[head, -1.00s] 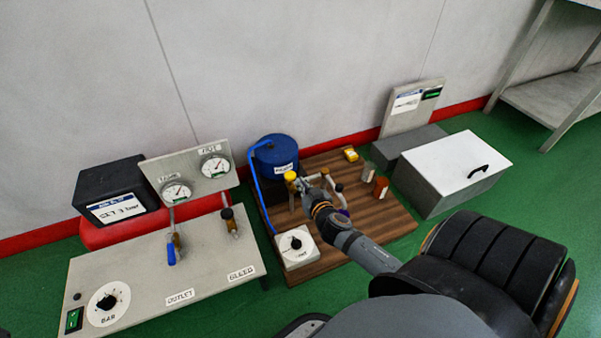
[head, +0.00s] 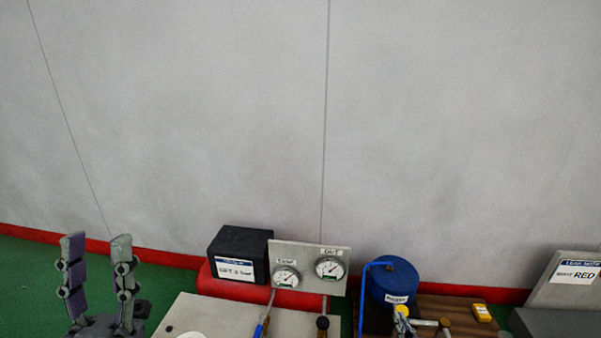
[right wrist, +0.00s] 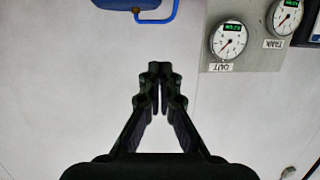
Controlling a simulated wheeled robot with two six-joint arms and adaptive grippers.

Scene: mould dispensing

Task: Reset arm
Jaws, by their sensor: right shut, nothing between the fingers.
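My left gripper (head: 98,240) stands upright at the lower left of the head view. Its two fingers are apart with nothing between them. My right gripper (right wrist: 158,70) shows in the right wrist view with its fingertips together and empty. It is out of the head view. In the right wrist view the scene is upside down, with the gauge panel (right wrist: 246,50) at the upper right and part of the blue tank (right wrist: 140,4) at the top edge. Neither gripper is seen touching anything.
In the head view, the black box (head: 239,248), the blue tank (head: 402,273) and a wooden board (head: 459,312) with a yellow item (head: 481,312) line the lower edge. The wall above is bare.

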